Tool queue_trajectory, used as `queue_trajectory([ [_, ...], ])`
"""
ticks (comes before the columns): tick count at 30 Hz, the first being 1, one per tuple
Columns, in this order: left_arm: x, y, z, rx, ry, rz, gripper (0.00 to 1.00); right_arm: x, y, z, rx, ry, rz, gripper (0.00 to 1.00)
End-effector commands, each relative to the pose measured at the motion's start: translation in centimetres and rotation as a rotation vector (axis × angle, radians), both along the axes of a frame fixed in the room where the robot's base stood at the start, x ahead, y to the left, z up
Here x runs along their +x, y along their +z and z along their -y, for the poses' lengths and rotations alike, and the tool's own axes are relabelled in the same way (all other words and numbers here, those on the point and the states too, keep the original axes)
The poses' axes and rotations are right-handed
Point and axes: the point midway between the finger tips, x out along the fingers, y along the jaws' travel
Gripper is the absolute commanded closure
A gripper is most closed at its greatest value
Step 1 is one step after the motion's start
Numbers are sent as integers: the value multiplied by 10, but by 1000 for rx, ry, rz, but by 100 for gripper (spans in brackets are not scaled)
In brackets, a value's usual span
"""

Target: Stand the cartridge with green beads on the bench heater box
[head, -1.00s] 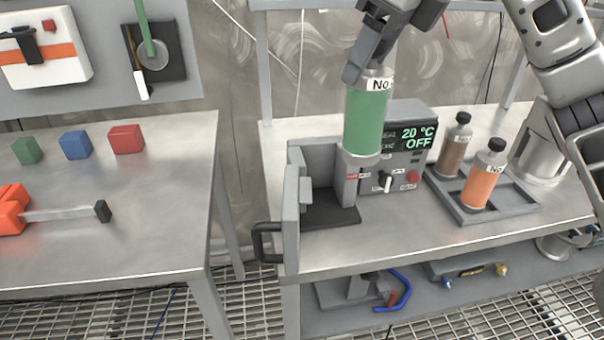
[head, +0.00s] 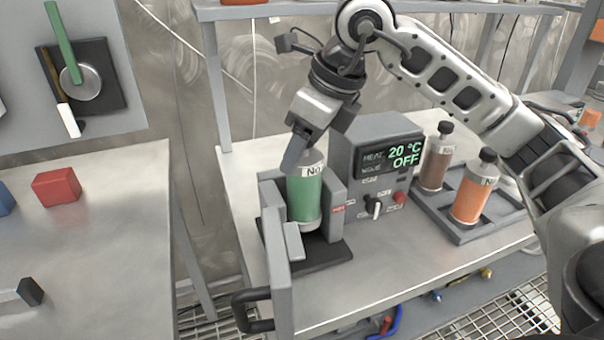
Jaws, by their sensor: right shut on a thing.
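The cartridge with green beads (head: 303,198) is upright inside the open-fronted bay of the bench heater box (head: 340,160), above or on its dark floor plate (head: 325,252); I cannot tell whether its base touches. My right gripper (head: 305,152) is shut on the cartridge's top from above, and hides its cap. The heater's display reads 20 °C and OFF. The heater's grey door (head: 277,255) with a black handle (head: 250,310) stands open at the bay's left. My left gripper is not in view.
A grey tray (head: 455,228) right of the heater holds a brown cartridge (head: 437,158) and an orange cartridge (head: 472,190), both upright. A red block (head: 57,187) lies on the separate left bench. The bench top in front of the heater is clear.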

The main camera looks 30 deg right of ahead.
Motion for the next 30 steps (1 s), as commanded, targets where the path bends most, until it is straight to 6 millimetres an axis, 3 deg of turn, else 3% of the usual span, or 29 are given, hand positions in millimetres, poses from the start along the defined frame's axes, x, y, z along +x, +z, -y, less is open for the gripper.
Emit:
queue_trajectory([
  [5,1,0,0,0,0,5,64,0,-11,0,0,-1,1,96],
  [12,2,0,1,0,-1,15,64,0,-43,0,1,-1,1,96],
  [23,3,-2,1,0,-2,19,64,0,-48,0,1,0,3,96],
  [24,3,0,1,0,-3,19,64,0,-47,0,1,0,1,38],
  [30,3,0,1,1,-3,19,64,0,-47,0,0,0,0,37],
])
